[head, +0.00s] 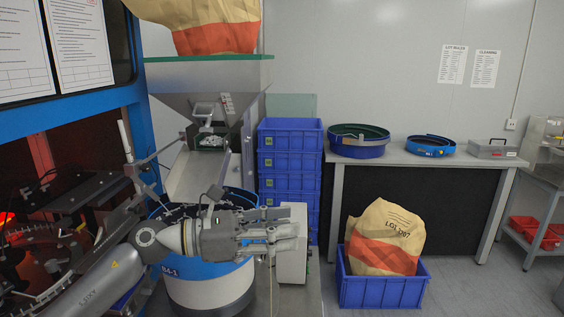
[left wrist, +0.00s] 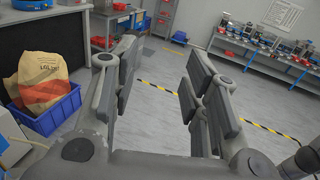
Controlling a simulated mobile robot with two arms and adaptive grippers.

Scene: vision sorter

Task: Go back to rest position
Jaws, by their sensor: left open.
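My left gripper (head: 290,237) reaches in from the left in the head view, in front of the round blue and white feeder bowl (head: 205,272). In the left wrist view its two fingers stand wide apart (left wrist: 160,85), with only the grey floor (left wrist: 160,66) between them, so it is open and empty. My right gripper shows in neither view.
A stack of blue crates (head: 290,162) stands behind the gripper. A paper sack (head: 384,236) sits in a blue bin (head: 384,292) on the floor. A grey bench (head: 400,157) stands along the wall. Blue machine framing (head: 138,125) is close at left.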

